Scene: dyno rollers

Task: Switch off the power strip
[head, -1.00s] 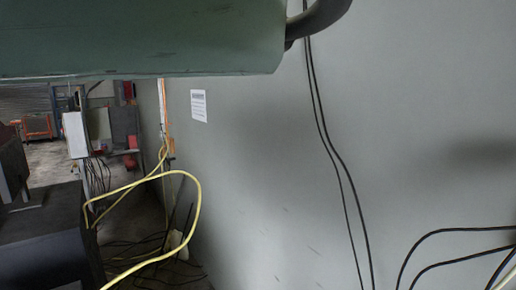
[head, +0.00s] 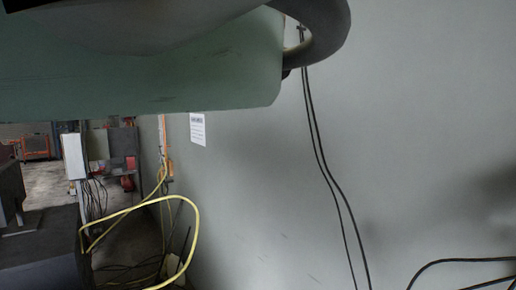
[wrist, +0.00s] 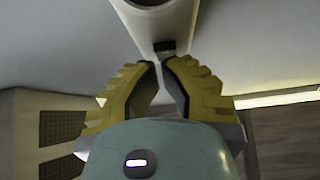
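In the wrist view my gripper (wrist: 159,64) points up the picture, with tan stepped fingers and a narrow gap between the tips. It looks empty and partly open. Just beyond the tips is a small dark block (wrist: 164,46) at the end or underside of a pale rounded body (wrist: 158,22); I cannot tell what it is or whether the tips touch it. No power strip can be clearly identified. In the head view a small pale object (head: 173,267) lies low among cables by the wall; it is too small to tell.
A grey wall (head: 420,130) fills the right side, with two black cables (head: 325,160) hanging down it and a paper sign (head: 198,129). A yellow cable (head: 196,215) loops at lower left beside a dark box (head: 45,250). Open floor shows at far left.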

